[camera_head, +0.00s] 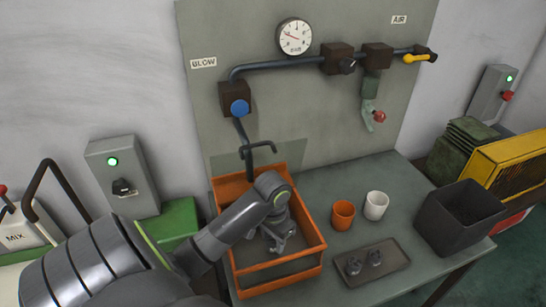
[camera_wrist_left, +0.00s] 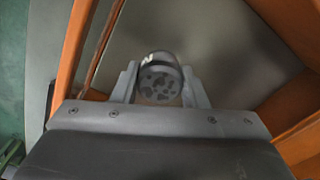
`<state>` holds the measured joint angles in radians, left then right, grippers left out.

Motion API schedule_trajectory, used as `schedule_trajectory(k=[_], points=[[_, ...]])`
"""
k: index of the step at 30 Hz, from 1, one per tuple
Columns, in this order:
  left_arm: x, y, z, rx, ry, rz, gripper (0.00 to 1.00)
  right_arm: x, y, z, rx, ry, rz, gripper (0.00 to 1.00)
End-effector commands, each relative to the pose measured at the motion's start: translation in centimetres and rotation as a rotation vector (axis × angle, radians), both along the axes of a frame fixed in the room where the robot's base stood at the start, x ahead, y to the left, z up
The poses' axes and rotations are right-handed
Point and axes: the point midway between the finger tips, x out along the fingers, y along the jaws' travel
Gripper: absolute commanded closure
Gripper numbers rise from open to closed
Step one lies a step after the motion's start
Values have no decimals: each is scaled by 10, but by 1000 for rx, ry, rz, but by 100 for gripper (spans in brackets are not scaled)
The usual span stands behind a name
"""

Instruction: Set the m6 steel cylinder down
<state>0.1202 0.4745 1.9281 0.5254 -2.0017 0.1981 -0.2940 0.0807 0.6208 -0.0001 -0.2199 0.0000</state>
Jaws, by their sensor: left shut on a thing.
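My left gripper (camera_head: 277,243) reaches down inside an orange-walled open box (camera_head: 318,254) on the bench. In the left wrist view, its two grey fingers (camera_wrist_left: 160,88) are shut on a grey metal cylinder (camera_wrist_left: 160,76), which I take as the m6 steel cylinder. The cylinder's round end, with dark patches, faces the camera. The orange walls also show around it in the left wrist view (camera_wrist_left: 77,35). In the head view the gripper largely hides the cylinder. I cannot tell whether the cylinder touches the box floor. My right gripper is not in view.
A dark tray (camera_head: 394,252) with small metal parts (camera_head: 374,257) lies right of the box. An orange cup (camera_head: 343,214), a white cup (camera_head: 376,205) and a dark bin (camera_head: 462,217) stand on the bench. A bent pipe nozzle (camera_head: 258,148) hangs above the box.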

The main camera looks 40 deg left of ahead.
Motion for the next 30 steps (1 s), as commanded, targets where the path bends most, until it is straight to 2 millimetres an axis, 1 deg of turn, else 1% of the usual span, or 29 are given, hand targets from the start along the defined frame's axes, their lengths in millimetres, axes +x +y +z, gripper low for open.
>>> schedule_trajectory(k=[3,4,6,8,18,19,23,24,30], points=[[0,0,-15,0,1,0,97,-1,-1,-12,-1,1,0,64],[-1,-1,-17,-3,4,1,97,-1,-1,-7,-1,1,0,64],[-1,-1,-27,-3,4,2,97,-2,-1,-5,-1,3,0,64],[0,0,-32,-1,1,0,97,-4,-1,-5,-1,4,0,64],[0,0,-36,0,1,0,97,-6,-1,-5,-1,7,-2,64],[-1,0,-36,0,2,0,58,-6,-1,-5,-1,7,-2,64],[0,0,-36,0,1,0,41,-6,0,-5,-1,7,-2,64],[0,0,-36,0,1,0,39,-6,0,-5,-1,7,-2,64],[0,0,-36,1,1,0,39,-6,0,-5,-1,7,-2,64]])
